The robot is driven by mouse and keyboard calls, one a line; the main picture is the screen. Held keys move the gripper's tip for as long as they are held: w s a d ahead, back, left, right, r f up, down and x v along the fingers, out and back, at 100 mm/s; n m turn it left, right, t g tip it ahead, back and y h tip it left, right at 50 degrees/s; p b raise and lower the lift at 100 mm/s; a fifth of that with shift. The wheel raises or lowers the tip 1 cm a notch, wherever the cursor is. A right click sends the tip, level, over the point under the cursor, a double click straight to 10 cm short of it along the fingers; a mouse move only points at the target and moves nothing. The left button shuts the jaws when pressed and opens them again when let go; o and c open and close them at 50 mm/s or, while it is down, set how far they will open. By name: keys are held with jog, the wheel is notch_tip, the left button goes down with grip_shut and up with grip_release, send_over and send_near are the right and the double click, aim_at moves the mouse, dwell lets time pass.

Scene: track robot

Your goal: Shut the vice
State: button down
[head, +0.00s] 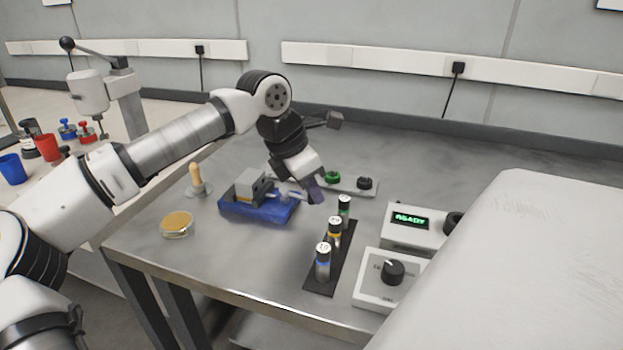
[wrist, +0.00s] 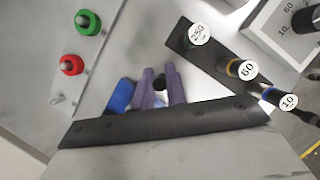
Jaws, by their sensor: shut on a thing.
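The vice (head: 258,207) has a blue base and a grey block on top, and stands on the metal table. Its handle end points right, towards my gripper. My gripper (head: 315,190) is at the right side of the vice, with purple fingers pointing down. In the wrist view my gripper (wrist: 161,88) is shut on the vice handle, whose dark end (wrist: 160,84) shows between the fingers. A bit of the blue vice base (wrist: 121,96) shows left of the fingers. The gap between the vice jaws is too small to judge.
A black strip (head: 318,280) with numbered cylinders stands close to the right of my gripper. A box reading READY (head: 410,219) is at right. A yellow round dish (head: 177,224) lies at left.

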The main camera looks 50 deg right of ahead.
jog(key=c, duration=1.4)
grip_release()
jog(key=v, duration=1.4)
jog(key=shift+p, duration=0.45)
jog(key=shift+f, duration=0.1)
